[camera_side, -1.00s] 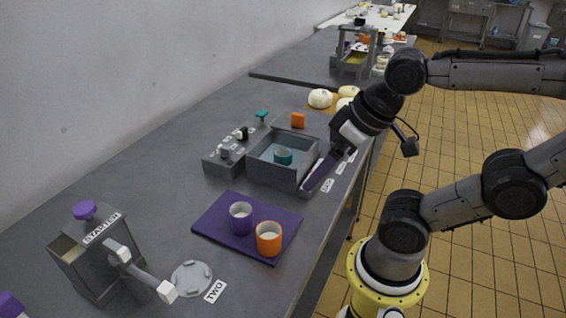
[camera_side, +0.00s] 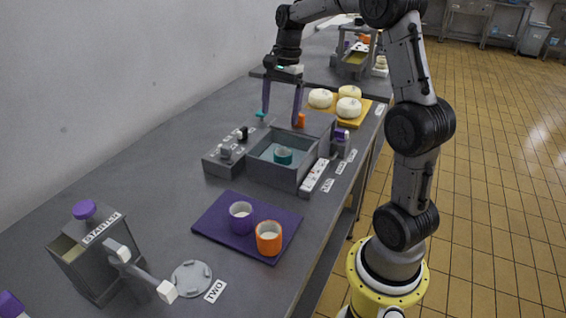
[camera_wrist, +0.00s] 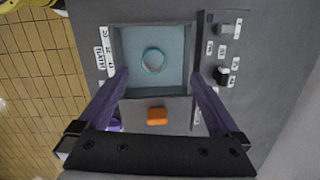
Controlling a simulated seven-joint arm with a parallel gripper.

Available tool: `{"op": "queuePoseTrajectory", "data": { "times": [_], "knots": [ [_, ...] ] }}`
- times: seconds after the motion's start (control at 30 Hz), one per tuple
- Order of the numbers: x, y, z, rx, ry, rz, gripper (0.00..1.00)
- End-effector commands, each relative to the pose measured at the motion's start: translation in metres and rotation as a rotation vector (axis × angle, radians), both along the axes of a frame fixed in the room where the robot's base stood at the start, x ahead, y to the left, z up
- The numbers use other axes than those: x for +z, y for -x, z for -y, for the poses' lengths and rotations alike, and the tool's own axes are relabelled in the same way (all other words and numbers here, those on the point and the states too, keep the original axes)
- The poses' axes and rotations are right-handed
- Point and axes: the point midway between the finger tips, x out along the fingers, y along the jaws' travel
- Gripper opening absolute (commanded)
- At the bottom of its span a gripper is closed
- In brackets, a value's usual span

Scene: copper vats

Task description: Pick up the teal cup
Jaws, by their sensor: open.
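The teal cup (camera_side: 283,156) stands inside the grey box with a blue-grey floor (camera_side: 262,170). From above, in the wrist view, the cup (camera_wrist: 153,60) shows as a teal ring near the middle of the box (camera_wrist: 117,50). My gripper (camera_side: 281,118) is open and empty, its purple fingers pointing down. It is above the counter, behind the box in the side view. In the wrist view my fingertips (camera_wrist: 158,80) spread wide, near the box's near corners, with the cup ahead of the line between them.
A control panel with knobs (camera_side: 225,160) adjoins the box. An orange block (camera_side: 299,121) lies behind it. White cheeses (camera_side: 348,108) lie on a board behind.

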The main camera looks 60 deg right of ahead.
Motion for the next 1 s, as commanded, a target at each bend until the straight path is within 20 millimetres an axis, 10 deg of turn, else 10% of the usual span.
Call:
{"op": "queuePoseTrajectory", "data": {
  "times": [0.2,1.0],
  "knots": [
    [-0.033,0.013,0.030,-0.077,-0.040,-0.056,0.99],
    [-0.133,0.007,0.013,-0.073,-0.040,-0.057,0.99]
  ]
}}
